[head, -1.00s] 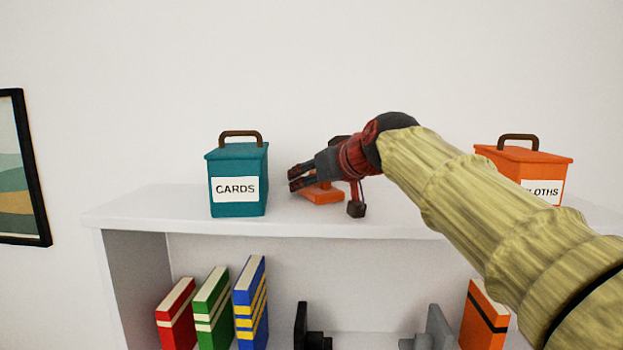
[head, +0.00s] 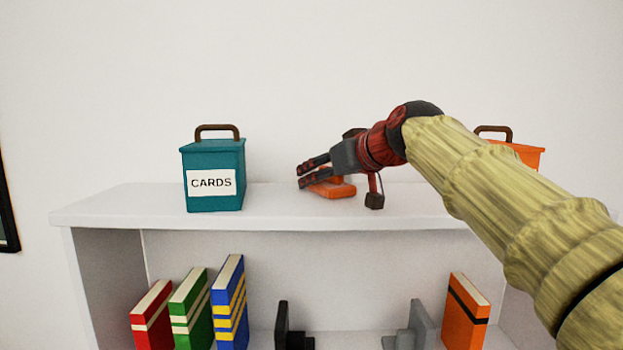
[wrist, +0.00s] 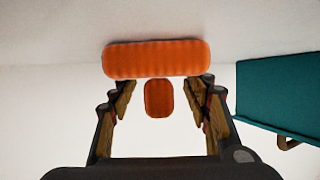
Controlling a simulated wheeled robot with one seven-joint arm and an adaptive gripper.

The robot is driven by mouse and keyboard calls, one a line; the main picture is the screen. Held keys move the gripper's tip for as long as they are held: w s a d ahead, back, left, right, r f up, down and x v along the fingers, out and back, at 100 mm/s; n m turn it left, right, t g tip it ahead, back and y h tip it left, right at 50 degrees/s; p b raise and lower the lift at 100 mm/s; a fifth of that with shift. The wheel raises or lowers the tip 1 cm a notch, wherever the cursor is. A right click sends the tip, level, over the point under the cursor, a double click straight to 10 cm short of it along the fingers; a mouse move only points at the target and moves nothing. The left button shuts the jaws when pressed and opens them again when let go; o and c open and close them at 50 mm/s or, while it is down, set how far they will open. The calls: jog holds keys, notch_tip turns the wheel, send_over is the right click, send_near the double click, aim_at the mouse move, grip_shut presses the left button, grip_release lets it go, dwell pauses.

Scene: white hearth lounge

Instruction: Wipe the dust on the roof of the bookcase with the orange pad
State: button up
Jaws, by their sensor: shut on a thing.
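The orange pad (head: 337,190) sits at the white roof of the bookcase (head: 110,205), right of the teal CARDS box. My gripper (head: 303,174) comes in from the right, low over the roof, and is shut on the pad's grip. The wrist view shows the pad's long orange body (wrist: 157,60) beyond the fingertips and its orange grip (wrist: 159,98) between the fingers. Whether the pad's underside touches the roof I cannot tell. I cannot make out any dust on the visible roof.
The teal CARDS box (head: 213,175) stands left of my gripper; it also shows in the wrist view (wrist: 275,95). An orange box (head: 520,153) stands at the right, partly behind my arm. Books (head: 230,305) and bookends stand below. The roof between box and gripper is clear.

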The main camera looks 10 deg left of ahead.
aim_at(291, 189)
jog(key=shift+w+d+b, duration=0.3)
jog(key=shift+d, duration=1)
jog(key=shift+w+d+b, duration=0.3)
jog(key=shift+w+d, duration=0.05)
jog(key=shift+d, duration=0.95)
jog(key=shift+w+d+b, duration=0.3)
jog(key=shift+d, duration=1)
jog(key=shift+f, duration=0.15)
jog(key=shift+s+a, duration=0.25)
jog(key=shift+a, duration=0.7)
jog(key=shift+s+a, duration=0.25)
jog(key=shift+a, duration=0.7)
jog(key=shift+s+a+r+p, duration=0.1)
jog(key=shift+s+a+p, duration=0.25)
jog(key=shift+a, duration=0.95)
jog(key=shift+s+a+r+p, duration=0.1)
jog(key=shift+s+a+p, duration=0.2)
jog(key=shift+a, duration=1.05)
jog(key=shift+s+a+p, duration=0.25)
jog(key=shift+a+p, duration=0.15)
jog(key=shift+a, duration=0.9)
jog(key=shift+s+a+f, duration=0.1)
jog(key=shift+s+a, duration=0.05)
jog(key=shift+a, duration=0.5)
jog(key=shift+s+a+f, duration=0.1)
jog(key=shift+s+a, duration=0.05)
jog(key=shift+a, duration=0.45)
jog(key=shift+p, duration=0.3)
jog(key=shift+r+p, duration=2.5)
jog(key=shift+r, duration=0.55)
